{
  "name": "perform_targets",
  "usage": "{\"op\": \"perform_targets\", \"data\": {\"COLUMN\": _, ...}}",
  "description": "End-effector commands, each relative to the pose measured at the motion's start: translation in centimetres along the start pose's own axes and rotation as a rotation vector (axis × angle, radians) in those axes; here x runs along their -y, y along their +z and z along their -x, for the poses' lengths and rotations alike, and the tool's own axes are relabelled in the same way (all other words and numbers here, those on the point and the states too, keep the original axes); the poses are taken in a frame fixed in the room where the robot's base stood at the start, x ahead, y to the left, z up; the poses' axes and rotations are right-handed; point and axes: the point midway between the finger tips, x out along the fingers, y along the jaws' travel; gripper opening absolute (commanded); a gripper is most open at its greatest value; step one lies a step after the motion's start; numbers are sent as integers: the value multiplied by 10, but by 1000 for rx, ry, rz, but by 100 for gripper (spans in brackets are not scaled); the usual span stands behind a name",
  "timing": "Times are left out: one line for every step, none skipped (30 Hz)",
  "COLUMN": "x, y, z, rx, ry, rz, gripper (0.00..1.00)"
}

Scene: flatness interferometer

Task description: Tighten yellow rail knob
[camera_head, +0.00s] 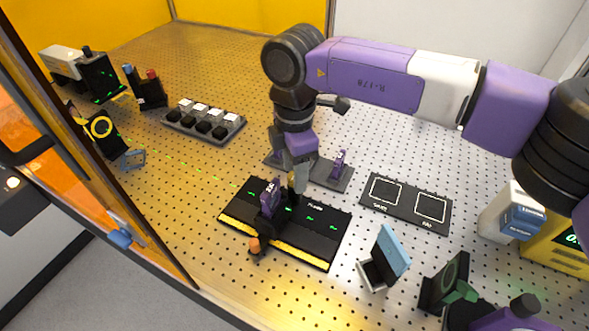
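A black rail plate (315,247) with a yellow front strip and green marks lies on the perforated table. A purple carriage (269,198) stands upright on it. A small orange-brown knob (254,244) sticks out at the plate's front edge, below the carriage. A small yellow-gold part (291,186) shows just right of the carriage, partly hidden by my gripper; I cannot tell if it is the yellow rail knob. My gripper (299,186) points down over the plate's back edge, right beside the yellow-gold part. Its fingers are small and overlapped here, so their opening and any contact are unclear.
A grey base with a purple post (339,164) stands behind the plate. A two-square tray (407,204) lies to the right, and a blue tilted panel (393,250) stands at the front right. A block with several buttons (204,122) sits back left. An orange-tinted panel edges the left.

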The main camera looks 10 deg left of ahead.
Motion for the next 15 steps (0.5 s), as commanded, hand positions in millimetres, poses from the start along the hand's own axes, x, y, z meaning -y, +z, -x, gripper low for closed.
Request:
{"op": "perform_targets", "data": {"x": 0, "y": 0, "z": 0, "rx": 0, "ry": -1, "rz": 1, "gripper": 48}}
{"op": "perform_targets", "data": {"x": 0, "y": 0, "z": 0, "rx": 0, "ry": -1, "rz": 1, "gripper": 48}}
{"op": "perform_targets", "data": {"x": 0, "y": 0, "z": 0, "rx": 0, "ry": -1, "rz": 1, "gripper": 48}}
{"op": "perform_targets", "data": {"x": 0, "y": 0, "z": 0, "rx": 0, "ry": -1, "rz": 1, "gripper": 48}}
{"op": "perform_targets", "data": {"x": 0, "y": 0, "z": 0, "rx": 0, "ry": -1, "rz": 1, "gripper": 48}}
{"op": "perform_targets", "data": {"x": 0, "y": 0, "z": 0, "rx": 0, "ry": -1, "rz": 1, "gripper": 48}}
{"op": "perform_targets", "data": {"x": 0, "y": 0, "z": 2, "rx": 0, "ry": -1, "rz": 1, "gripper": 48}}
{"op": "perform_targets", "data": {"x": 0, "y": 0, "z": 3, "rx": 0, "ry": 0, "rz": 1, "gripper": 48}}
{"op": "perform_targets", "data": {"x": 0, "y": 0, "z": 7, "rx": 1, "ry": 0, "rz": 1, "gripper": 48}}
{"op": "perform_targets", "data": {"x": 0, "y": 0, "z": 10, "rx": 1, "ry": 1, "rz": 1, "gripper": 48}}
{"op": "perform_targets", "data": {"x": 0, "y": 0, "z": 15, "rx": 1, "ry": 2, "rz": 1, "gripper": 48}}
{"op": "perform_targets", "data": {"x": -1, "y": 0, "z": 21, "rx": 0, "ry": 2, "rz": 1, "gripper": 48}}
{"op": "perform_targets", "data": {"x": 0, "y": 0, "z": 26, "rx": 0, "ry": 3, "rz": 1, "gripper": 48}}
{"op": "perform_targets", "data": {"x": -1, "y": 0, "z": 31, "rx": 2, "ry": 3, "rz": 1, "gripper": 48}}
{"op": "perform_targets", "data": {"x": -1, "y": 0, "z": 38, "rx": 2, "ry": 2, "rz": 0, "gripper": 48}}
